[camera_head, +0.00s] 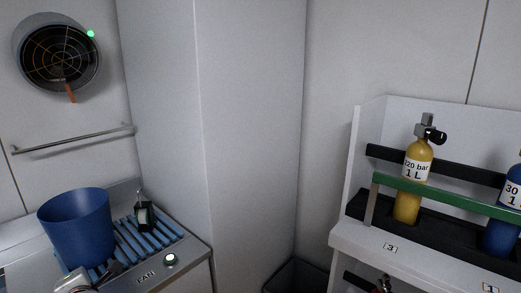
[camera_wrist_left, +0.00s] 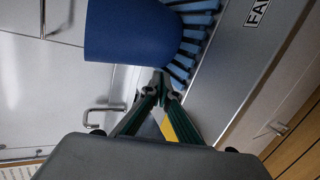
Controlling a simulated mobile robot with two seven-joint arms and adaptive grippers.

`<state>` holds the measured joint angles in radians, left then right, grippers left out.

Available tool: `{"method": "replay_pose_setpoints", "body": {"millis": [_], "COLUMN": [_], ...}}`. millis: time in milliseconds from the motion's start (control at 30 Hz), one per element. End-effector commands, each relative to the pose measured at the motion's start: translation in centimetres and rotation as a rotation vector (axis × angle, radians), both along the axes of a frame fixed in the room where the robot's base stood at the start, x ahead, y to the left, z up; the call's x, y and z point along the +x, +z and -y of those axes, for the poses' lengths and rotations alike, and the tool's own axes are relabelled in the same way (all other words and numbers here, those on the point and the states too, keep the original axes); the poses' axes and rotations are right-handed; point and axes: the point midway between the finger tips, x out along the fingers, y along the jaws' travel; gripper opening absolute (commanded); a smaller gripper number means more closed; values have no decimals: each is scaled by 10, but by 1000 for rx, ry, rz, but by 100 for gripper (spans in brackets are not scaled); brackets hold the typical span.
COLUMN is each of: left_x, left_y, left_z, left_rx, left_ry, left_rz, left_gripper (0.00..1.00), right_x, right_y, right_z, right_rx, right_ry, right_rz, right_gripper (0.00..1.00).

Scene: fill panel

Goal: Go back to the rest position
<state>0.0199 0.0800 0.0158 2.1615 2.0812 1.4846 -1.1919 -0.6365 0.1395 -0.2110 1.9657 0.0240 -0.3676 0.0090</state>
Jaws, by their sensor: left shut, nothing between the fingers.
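My left gripper (camera_wrist_left: 163,80) is shut and empty in the left wrist view, its fingertips close together near the blue bucket (camera_wrist_left: 138,30). In the head view part of my left gripper or wrist shows at the bottom left edge, in front of the blue bucket (camera_head: 76,228). Whether the fingertips touch the bucket I cannot tell. My right gripper is not in view.
A panel marked FAN has a lit button (camera_head: 170,259). A rail (camera_head: 75,138) and round fan (camera_head: 60,57) are on the wall. A rack (camera_head: 345,235) at right holds yellow (camera_head: 408,205) and blue (camera_head: 500,238) cylinders.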

Motion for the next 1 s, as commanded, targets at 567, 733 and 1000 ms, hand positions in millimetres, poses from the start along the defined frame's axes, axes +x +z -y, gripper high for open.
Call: {"method": "replay_pose_setpoints", "body": {"millis": [567, 733, 1000], "left_x": [-37, -65, -145], "left_y": [15, -73, -214], "left_z": [155, 227, 266], "left_rx": [1348, 1551, 1713], "left_ry": [-577, -942, -1422], "left_rz": [78, -59, -381], "left_gripper": [0, 0, 0], "right_x": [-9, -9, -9], "right_y": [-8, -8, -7], "right_z": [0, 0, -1], "right_rx": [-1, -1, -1], "right_ry": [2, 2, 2], "right_rz": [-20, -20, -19], "right_gripper": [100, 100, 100]}}
